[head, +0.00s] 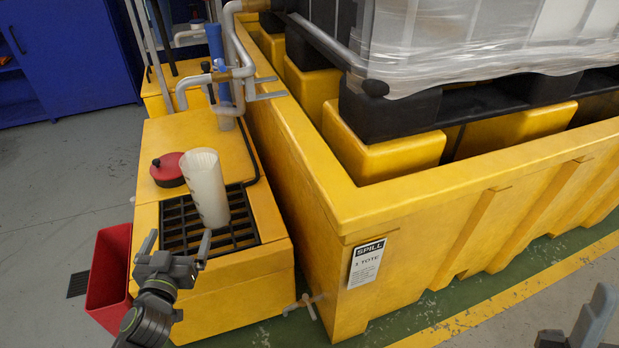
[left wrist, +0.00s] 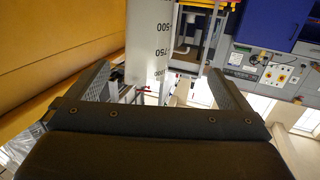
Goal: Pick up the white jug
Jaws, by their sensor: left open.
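The white jug (head: 205,187) is a tall pale cylinder standing upright on the black grate (head: 178,222) of the small yellow unit. In the left wrist view the jug (left wrist: 151,45) shows dark volume marks and lies ahead, between the lines of my two fingers. My left gripper (head: 178,243) is open and empty, just in front of the jug at the grate's near edge. Its fingertips (left wrist: 158,72) do not appear to touch the jug. My right gripper (head: 578,336) is only partly in view at the bottom right corner, away from the jug.
A red round lid (head: 167,169) sits beside the jug. Pipes and a blue cylinder (head: 216,50) stand behind. A large yellow spill pallet (head: 345,215) with a wrapped tote (head: 470,40) blocks the right.

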